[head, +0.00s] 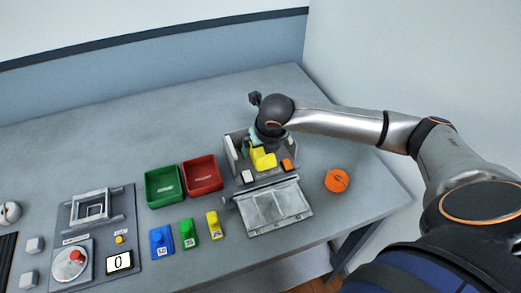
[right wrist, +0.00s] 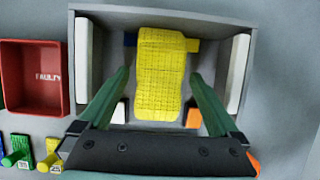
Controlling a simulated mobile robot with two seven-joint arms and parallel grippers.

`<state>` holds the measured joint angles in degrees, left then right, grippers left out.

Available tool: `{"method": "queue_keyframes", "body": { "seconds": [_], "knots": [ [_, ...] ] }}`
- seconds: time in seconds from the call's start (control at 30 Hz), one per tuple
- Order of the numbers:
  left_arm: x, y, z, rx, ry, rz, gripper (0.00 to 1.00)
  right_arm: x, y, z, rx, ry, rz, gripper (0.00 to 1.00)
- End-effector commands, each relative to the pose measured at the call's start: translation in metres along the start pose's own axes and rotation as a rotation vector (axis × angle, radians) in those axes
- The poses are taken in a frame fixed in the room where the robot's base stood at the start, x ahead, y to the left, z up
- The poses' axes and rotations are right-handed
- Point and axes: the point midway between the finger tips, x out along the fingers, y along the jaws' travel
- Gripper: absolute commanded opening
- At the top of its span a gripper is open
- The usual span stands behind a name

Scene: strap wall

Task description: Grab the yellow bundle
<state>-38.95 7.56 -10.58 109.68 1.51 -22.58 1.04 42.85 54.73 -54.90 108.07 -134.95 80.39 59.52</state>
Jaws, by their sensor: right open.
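The yellow bundle (head: 263,160) lies inside an open grey box (head: 231,152) on the table. In the right wrist view, the bundle (right wrist: 160,85) is a long yellow block with a grid pattern, near the middle of the box (right wrist: 180,18). My right gripper (head: 266,147) is over the box from above. In the right wrist view its two green fingers (right wrist: 158,76) are spread apart, one on each side of the bundle, with gaps between them and it. I cannot tell how far down the fingertips reach. My left gripper is not in view.
White pads line the box's side walls. A white block (head: 247,176) and an orange block (head: 287,165) sit at its front. A grey hinged panel (head: 272,207) lies before it. Green (head: 163,186) and red (head: 203,174) trays stand left, an orange round object (head: 337,180) right.

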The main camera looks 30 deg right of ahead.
Motion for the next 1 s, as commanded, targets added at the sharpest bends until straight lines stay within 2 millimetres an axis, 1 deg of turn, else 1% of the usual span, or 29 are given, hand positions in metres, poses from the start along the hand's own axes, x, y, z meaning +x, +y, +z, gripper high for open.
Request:
{"method": "queue_keyframes", "body": {
  "seconds": [0.1, 0.27, 1.0],
  "knots": [
    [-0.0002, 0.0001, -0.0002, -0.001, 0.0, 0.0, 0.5, 0.004, -0.0001, -0.0005, -0.001, 0.001, 0.0, 0.97],
    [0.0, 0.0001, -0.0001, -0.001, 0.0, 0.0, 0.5, 0.0038, -0.0001, -0.0004, -0.001, 0.0, 0.0, 0.97],
    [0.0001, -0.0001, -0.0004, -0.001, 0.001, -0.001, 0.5, 0.0032, -0.0002, 0.0001, 0.0, 0.0, 0.0, 0.14]
  ]
}}
